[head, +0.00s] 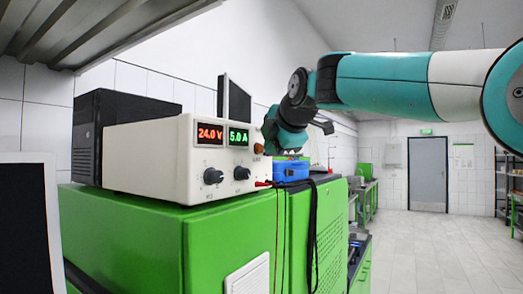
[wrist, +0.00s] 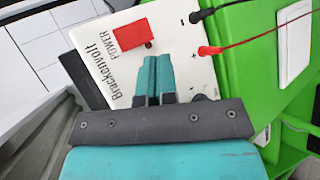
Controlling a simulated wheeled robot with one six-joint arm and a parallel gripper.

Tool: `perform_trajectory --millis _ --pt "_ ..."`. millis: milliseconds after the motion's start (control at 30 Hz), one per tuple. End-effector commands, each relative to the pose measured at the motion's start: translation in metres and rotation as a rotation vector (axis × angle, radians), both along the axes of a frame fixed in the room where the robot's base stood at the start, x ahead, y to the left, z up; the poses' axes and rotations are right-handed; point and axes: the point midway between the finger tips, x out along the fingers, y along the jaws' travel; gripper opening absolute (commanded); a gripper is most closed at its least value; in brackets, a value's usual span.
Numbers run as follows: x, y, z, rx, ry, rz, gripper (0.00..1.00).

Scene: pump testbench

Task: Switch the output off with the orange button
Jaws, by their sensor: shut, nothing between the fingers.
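The beige power supply (head: 150,165) stands on a green cabinet. Its displays read 24.0 V in red and 5.0 A in green. The orange button (head: 258,148) is at the right of its front face in the head view. My gripper (wrist: 157,58) is shut and empty, its teal fingertips over the white panel (wrist: 105,65) in the wrist view. A red rectangular part (wrist: 131,35) and a small dark round spot lie just beyond the tips. I cannot make out the orange button there, nor tell whether the fingertips touch the panel.
A black lead (wrist: 208,12) and a red lead (wrist: 210,50) plug into the panel to the right of my fingers in the wrist view. A blue box (head: 291,171) sits on the green cabinet (head: 130,235) beside the supply. Open floor lies at right.

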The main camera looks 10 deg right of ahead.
Motion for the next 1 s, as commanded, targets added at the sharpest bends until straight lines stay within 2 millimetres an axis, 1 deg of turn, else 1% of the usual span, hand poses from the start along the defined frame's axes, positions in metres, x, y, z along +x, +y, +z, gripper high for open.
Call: perform_trajectory --millis 200,467,567,1000 --pt "-0.008 -0.008 -0.001 0.0 -0.002 -0.001 0.0" --pt "-0.008 -0.008 0.0 0.0 -0.001 0.0 0.0" --pt "-0.011 -0.011 -0.001 0.001 -0.001 -0.001 0.0" --pt "-0.043 -0.044 -0.002 0.0 0.0 -0.004 0.0"
